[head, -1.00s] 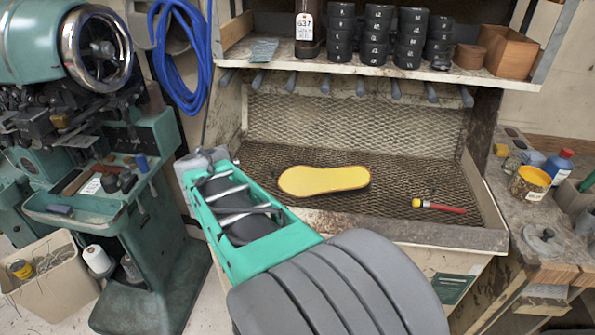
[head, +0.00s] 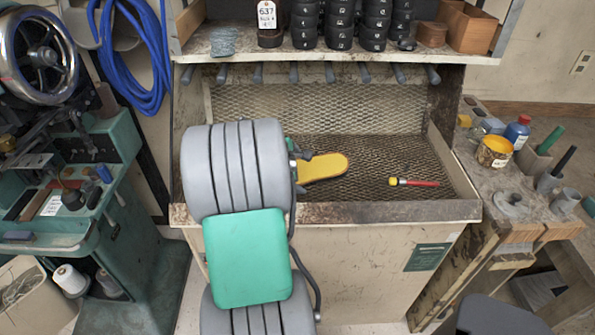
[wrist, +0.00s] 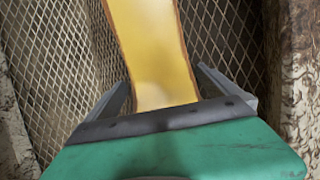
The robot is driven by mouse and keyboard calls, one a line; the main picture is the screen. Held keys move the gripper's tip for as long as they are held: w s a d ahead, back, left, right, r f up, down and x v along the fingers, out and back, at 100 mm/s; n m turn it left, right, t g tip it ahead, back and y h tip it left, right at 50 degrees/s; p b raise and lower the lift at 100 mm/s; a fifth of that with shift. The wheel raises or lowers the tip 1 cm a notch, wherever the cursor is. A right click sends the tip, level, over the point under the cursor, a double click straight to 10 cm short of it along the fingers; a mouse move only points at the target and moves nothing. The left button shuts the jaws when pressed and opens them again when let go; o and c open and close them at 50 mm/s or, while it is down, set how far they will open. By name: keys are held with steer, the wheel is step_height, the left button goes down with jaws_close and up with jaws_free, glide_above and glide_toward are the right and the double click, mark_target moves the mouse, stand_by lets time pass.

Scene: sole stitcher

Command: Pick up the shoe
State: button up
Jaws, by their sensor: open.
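The shoe shows as a yellow sole shape with a brown edge (head: 322,167), lying on the mesh floor of the work bay in the head view. My arm hides its left end there. In the wrist view the yellow shoe piece (wrist: 152,50) runs up from between the fingers of my gripper (wrist: 165,88). The fingers stand apart, one on each side of it, with mesh visible beside it. Whether either finger touches it I cannot tell. In the head view the gripper is mostly hidden behind my arm.
The mesh bay (head: 340,211) has a raised front lip and side walls. A red and yellow tool (head: 414,182) lies right of the shoe. A shelf (head: 345,55) with black cups hangs above. A green machine (head: 110,215) stands left, a cluttered bench (head: 490,200) right.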

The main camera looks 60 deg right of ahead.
steer(key=shift+r, duration=0.1)
steer(key=c, duration=1.5)
steer(key=shift+o, duration=0.2)
steer(key=shift+r, duration=0.1)
